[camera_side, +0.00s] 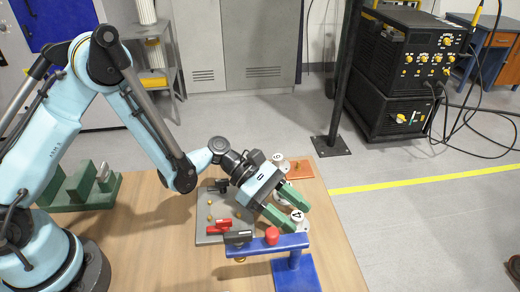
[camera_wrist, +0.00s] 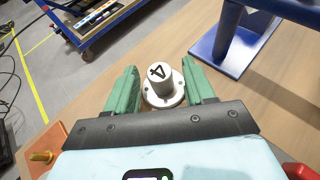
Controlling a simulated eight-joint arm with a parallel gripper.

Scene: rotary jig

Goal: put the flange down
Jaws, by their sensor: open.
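The flange (camera_wrist: 163,92) is a white round disc with a raised hub marked "4". It stands upright on the wooden table in the wrist view, and its hub top shows in the side view (camera_side: 296,216). My gripper (camera_wrist: 160,68) is open, with one green finger on each side of the flange. The fingers are very close to its rim; I cannot tell whether either touches. In the side view my gripper (camera_side: 301,217) reaches down to the right, and its fingers hide part of the flange.
A blue stand (camera_side: 294,277) with a red knob (camera_side: 272,236) is close in front of the flange. A grey fixture plate (camera_side: 208,238) with red and black clamps lies to the left. Behind are an orange plate (camera_side: 301,169) and another white numbered part (camera_side: 278,158). A green holder (camera_side: 78,186) is far left.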

